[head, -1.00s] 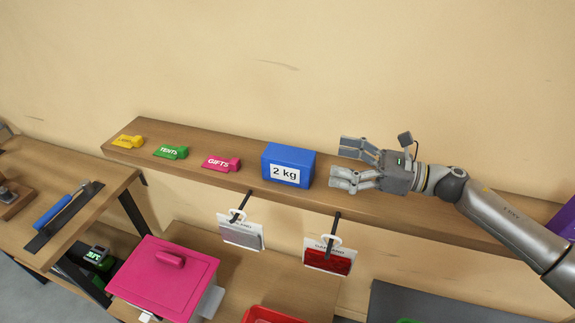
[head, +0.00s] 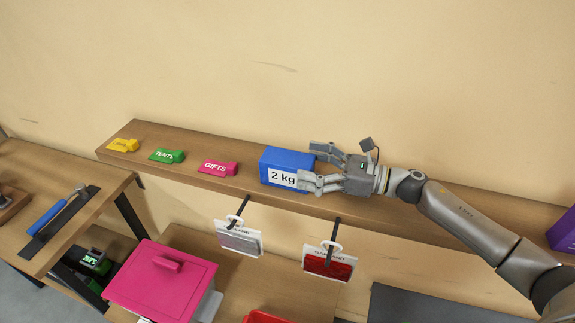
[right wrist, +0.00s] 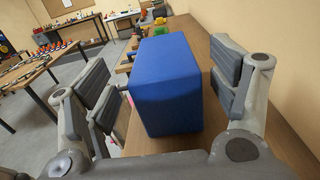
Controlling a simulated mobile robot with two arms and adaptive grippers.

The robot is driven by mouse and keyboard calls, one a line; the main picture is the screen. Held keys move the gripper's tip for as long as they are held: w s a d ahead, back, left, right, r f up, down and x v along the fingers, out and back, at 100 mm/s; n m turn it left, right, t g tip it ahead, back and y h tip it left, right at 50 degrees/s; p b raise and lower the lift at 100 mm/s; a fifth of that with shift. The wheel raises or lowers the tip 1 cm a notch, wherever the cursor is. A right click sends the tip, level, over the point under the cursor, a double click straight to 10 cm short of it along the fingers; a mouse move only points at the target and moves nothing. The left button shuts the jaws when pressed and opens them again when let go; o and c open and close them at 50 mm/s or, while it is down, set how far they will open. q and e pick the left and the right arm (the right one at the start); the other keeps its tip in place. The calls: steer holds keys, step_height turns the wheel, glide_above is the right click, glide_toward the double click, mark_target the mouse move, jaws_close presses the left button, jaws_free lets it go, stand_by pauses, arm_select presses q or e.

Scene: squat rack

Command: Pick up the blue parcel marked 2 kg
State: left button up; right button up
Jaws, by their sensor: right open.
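The blue parcel (head: 284,157), with a white "2 kg" label on its front, stands on the wooden wall shelf (head: 330,203). My right gripper (head: 315,166) is open at the parcel's right end, with one finger in front of it and one behind. In the right wrist view the parcel (right wrist: 166,85) stands between the two spread fingers (right wrist: 165,95). The near finger hides the parcel's lower right front corner in the head view. My left gripper is not in view.
Pink GIFTS (head: 218,168), green TENTS (head: 167,156) and yellow (head: 123,145) tags lie left of the parcel. Two hooks below the shelf hold a grey packet (head: 239,238) and a red packet (head: 330,264). A purple box (head: 563,232) stands at the far right. The wall is close behind.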

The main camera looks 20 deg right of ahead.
mark_target(293, 158)
steer(key=p+x, duration=0.2)
steer(key=x, duration=0.2)
steer(key=shift+w+p, duration=0.2)
steer(key=shift+p, duration=0.1)
steer(key=shift+w+a+f, duration=0.1)
steer(key=shift+a+f, duration=0.05)
steer(key=shift+f, duration=0.1)
steer(key=shift+c, duration=0.3)
steer(key=shift+c, duration=1.3)
jaws_close()
steer(key=shift+r, duration=0.45)
steer(key=shift+w, duration=0.15)
